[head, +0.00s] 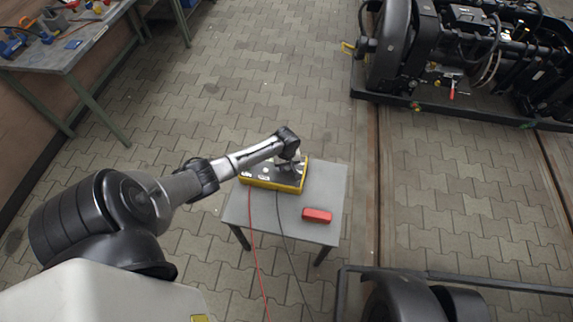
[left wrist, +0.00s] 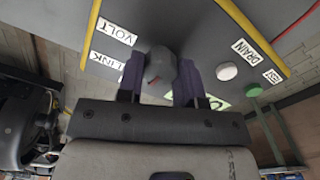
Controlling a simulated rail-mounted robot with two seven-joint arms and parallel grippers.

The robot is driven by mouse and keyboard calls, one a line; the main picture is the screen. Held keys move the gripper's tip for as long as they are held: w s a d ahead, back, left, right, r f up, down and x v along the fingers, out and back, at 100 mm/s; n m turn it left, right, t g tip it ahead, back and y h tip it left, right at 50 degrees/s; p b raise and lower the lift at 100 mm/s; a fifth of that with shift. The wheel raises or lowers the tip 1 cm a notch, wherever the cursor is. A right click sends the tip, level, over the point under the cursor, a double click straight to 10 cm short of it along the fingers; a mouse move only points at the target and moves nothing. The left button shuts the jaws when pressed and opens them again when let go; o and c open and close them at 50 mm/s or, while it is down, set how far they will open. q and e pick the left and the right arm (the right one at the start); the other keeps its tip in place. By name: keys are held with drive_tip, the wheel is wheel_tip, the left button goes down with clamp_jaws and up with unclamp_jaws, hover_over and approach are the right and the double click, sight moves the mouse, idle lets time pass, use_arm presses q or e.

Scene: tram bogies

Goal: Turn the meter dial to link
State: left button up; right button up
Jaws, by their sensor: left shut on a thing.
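The meter (head: 262,184) is a yellow-edged box with a grey face on a small grey table. In the left wrist view its grey panel (left wrist: 190,25) carries labels VOLT (left wrist: 117,31), LINK (left wrist: 108,59) and DRAIN (left wrist: 245,51), plus a partly hidden green label (left wrist: 218,103). The dark round dial (left wrist: 161,62) has a small reddish mark low on its left side; I cannot tell exactly which label it points to. My left gripper (head: 289,170) is over the meter's right part, its fingers (left wrist: 160,80) shut on the dial from both sides. My right gripper is not in view.
A red cable (head: 254,245) and a dark cable (head: 286,240) hang over the front edge. A workbench (head: 65,55) stands upper left, a bogie (head: 450,60) upper right. Paved floor between is clear.

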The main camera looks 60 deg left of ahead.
use_arm(q)
drive_tip(key=shift+r+m+p, duration=0.2)
drive_tip(key=shift+m+p, duration=0.5)
drive_tip(key=shift+p, duration=0.1)
drive_tip(key=shift+m+p, duration=0.6)
drive_tip(key=shift+m, duration=0.2)
drive_tip(key=m+p, duration=0.1)
drive_tip(key=m, duration=0.2)
drive_tip(key=shift+f, duration=0.1)
drive_tip(key=shift+f+m+p, duration=0.1)
drive_tip(key=shift+m+p, duration=0.45)
drive_tip(key=shift+m, duration=0.75)
drive_tip(key=o, duration=0.9)
